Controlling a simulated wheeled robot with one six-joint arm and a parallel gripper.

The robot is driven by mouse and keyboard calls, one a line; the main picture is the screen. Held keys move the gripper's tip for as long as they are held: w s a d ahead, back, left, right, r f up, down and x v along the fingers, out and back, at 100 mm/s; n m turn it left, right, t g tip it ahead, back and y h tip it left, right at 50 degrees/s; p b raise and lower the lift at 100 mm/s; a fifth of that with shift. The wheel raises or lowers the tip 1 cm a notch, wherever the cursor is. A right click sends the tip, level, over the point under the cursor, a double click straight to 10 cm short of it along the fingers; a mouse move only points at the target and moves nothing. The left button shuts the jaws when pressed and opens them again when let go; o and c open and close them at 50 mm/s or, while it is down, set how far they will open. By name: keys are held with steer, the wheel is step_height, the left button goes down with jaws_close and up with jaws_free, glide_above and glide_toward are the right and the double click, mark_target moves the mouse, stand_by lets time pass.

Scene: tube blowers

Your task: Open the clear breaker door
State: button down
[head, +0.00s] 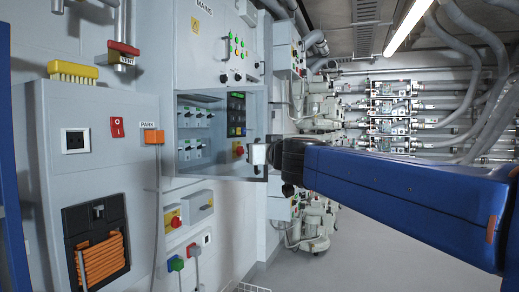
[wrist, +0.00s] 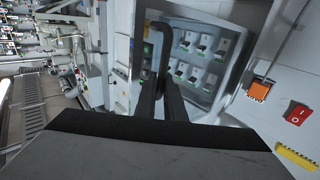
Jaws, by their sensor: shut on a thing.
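The clear breaker door (head: 222,178) is a see-through panel in a grey frame on the wall cabinet, left of my gripper in the head view. Rows of breakers (head: 191,151) show behind it. In the wrist view the door frame (wrist: 222,22) fills the upper middle, with the breakers (wrist: 200,50) visible through the pane. My gripper (head: 259,156) is at the door's right side in the head view. Its fingers (wrist: 165,88) are shut on the dark, curved door handle (wrist: 163,45). How far the door stands from the cabinet is hard to tell.
A red-and-yellow knob (head: 172,219) sits below the door. Pale machinery (head: 318,225) stands behind. Grey floor (head: 350,258) is clear below my arm.

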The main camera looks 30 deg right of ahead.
steer(key=shift+s+a+r+m+h, duration=0.15)
steer(key=shift+s+a+h, duration=0.2)
steer(key=shift+a, duration=0.3)
steer(key=shift+s+a+m+h, duration=0.15)
steer(key=shift+s+a, duration=0.3)
steer(key=shift+a, duration=0.2)
steer(key=shift+f, duration=0.2)
steer(key=c, duration=1.8)
jaws_free()
steer(key=shift+w+a+f, duration=0.1)
steer(key=shift+a, duration=0.05)
steer(key=shift+c, duration=0.2)
steer(key=shift+d, duration=0.25)
steer(key=s+a, duration=0.2)
steer(key=s, duration=1.5)
steer(key=shift+s+a, duration=0.15)
steer(key=shift+s, duration=0.05)
